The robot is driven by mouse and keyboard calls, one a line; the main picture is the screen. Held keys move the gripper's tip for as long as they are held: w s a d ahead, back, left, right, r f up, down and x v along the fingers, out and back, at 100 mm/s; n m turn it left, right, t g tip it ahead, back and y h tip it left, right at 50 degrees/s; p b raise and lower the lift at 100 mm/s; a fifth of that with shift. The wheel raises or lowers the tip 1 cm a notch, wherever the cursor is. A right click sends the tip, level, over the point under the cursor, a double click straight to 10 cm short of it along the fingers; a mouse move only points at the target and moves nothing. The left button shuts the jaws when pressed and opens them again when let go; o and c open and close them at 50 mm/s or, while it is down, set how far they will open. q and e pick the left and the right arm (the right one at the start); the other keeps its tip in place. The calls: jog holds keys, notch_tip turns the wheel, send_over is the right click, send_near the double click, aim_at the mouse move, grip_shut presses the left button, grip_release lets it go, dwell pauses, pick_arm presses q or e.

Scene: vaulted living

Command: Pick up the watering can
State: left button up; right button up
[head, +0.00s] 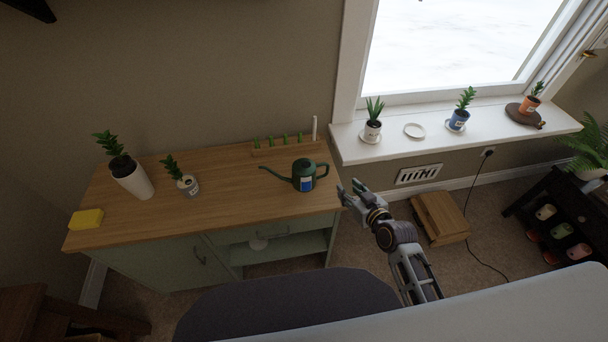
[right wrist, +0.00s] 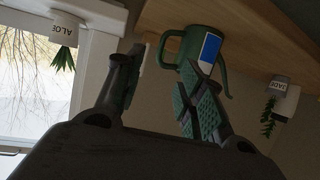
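The watering can (head: 304,175) is dark green with a blue and white label. It stands upright near the right end of the wooden cabinet top (head: 225,205), its spout to the left and its handle to the right. My right gripper (head: 345,190) is just off the cabinet's right edge, to the right of the can and apart from it. In the right wrist view, the can (right wrist: 190,48) shows beyond the fingers, upside down in the picture. The right gripper's fingers (right wrist: 160,85) are spread with nothing between them. My left gripper is not in view.
A white-potted plant (head: 133,180), a small labelled pot (head: 188,186) and a yellow sponge (head: 86,219) stand on the cabinet's left. Small green items (head: 278,141) line its back edge. Potted plants stand on the windowsill (head: 395,147). A wooden step (head: 440,217) is on the floor.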

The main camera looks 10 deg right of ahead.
jog(key=shift+w, duration=0.1)
send_near(328, 170)
jog(key=shift+d+f+x, duration=0.15)
jog(key=shift+x, duration=0.75)
jog(key=shift+d+f+x, duration=0.1)
jog(key=shift+d+x, duration=0.05)
jog(key=shift+x, duration=0.75)
jog(key=shift+a+p+x, duration=0.15)
jog(key=shift+p+x, duration=0.1)
jog(key=shift+x, duration=0.5)
jog(key=shift+a+p+x, duration=0.15)
jog(key=shift+p+x, duration=0.1)
jog(key=shift+x, duration=1.5)
jog(key=shift+r, duration=0.1)
grip_shut()
jog(key=shift+r, duration=0.15)
